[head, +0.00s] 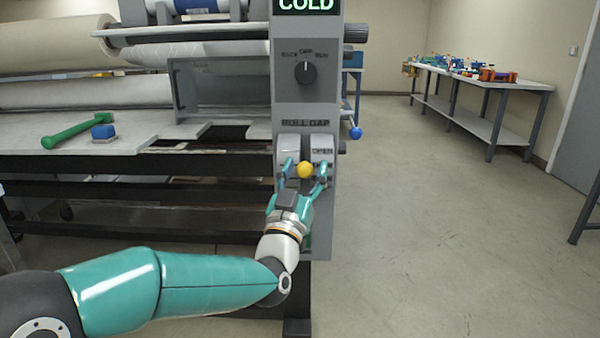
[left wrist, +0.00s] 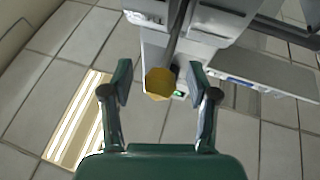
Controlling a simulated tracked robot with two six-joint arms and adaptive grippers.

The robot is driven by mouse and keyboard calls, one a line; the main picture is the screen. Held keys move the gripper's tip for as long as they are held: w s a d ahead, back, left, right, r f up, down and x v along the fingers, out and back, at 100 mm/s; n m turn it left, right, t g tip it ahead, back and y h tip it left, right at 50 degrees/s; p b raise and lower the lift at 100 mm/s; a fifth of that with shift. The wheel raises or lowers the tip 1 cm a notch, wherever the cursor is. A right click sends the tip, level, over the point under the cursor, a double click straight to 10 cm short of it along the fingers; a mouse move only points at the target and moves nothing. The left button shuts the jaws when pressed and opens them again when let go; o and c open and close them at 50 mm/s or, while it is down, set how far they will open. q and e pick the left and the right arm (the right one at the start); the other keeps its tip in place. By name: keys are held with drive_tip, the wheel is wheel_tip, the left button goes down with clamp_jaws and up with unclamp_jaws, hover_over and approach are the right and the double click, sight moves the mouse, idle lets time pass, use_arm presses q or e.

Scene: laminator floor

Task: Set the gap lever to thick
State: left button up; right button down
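The gap lever ends in a yellow knob (head: 305,170) in front of the grey roll gap panel (head: 305,124) on the machine's end column. An "OPEN" label shows on the panel just above the knob; the label for thick cannot be made out. In the left wrist view the knob (left wrist: 159,83) sits on a dark rod between the fingertips. My left gripper (head: 304,168) is open around the knob, with a gap visible on both sides; it also shows in the left wrist view (left wrist: 160,84). My right gripper is in neither view.
Above the panel are a rotary switch (head: 306,72) and a green "COLD" display (head: 306,5). A green tool (head: 78,130) and a blue block (head: 103,132) lie on the machine's table at left. A workbench (head: 480,80) stands at the back right. The floor (head: 430,220) at right is clear.

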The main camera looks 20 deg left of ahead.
use_arm(q)
drive_tip(key=shift+s, duration=0.1)
drive_tip(key=shift+s+f, duration=0.2)
drive_tip(key=shift+s, duration=0.05)
drive_tip(key=v, duration=1.1)
drive_tip(key=shift+s+f, duration=0.1)
